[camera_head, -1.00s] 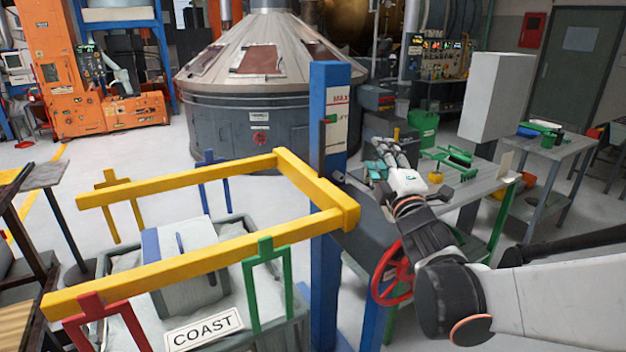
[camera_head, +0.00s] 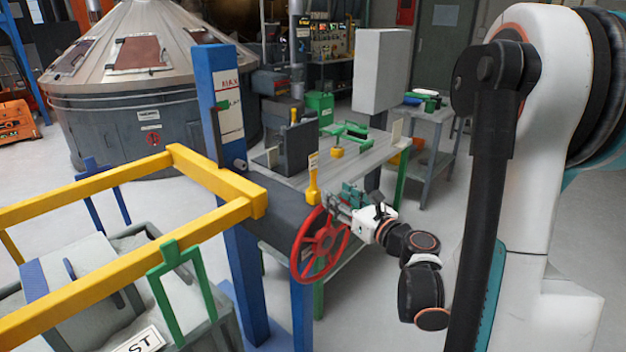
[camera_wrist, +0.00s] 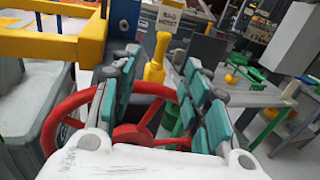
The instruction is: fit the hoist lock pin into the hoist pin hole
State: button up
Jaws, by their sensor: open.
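A yellow pin with a tag on top (camera_head: 313,188), which looks like the hoist lock pin, stands upright just behind the top of the red handwheel (camera_head: 320,240). In the wrist view the yellow pin (camera_wrist: 155,62) shows ahead, between the lines of my two fingers. My gripper (camera_head: 340,200), with teal finger pads, is open and empty, just right of the pin. I cannot tell from these views whether a fingertip touches it. The blue post (camera_head: 215,90) with a MAX label stands to the left. I cannot make out the hoist pin hole.
The yellow frame (camera_head: 215,175) reaches out left of the post over a grey bin. A grey table (camera_head: 370,160) with green parts and a small yellow object (camera_head: 337,152) lies behind my gripper.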

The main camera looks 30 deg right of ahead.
aim_at(314, 179)
jog(key=w, duration=0.3)
jog(key=w+b, duration=0.1)
jog(key=w, duration=0.2)
jog(key=w+b, duration=0.1)
jog(key=w, duration=0.3)
jog(key=shift+a+f, duration=0.2)
jog(key=shift+a, duration=0.05)
jog(key=shift+w+r, duration=0.1)
jog(key=shift+w, duration=0.45)
grip_shut()
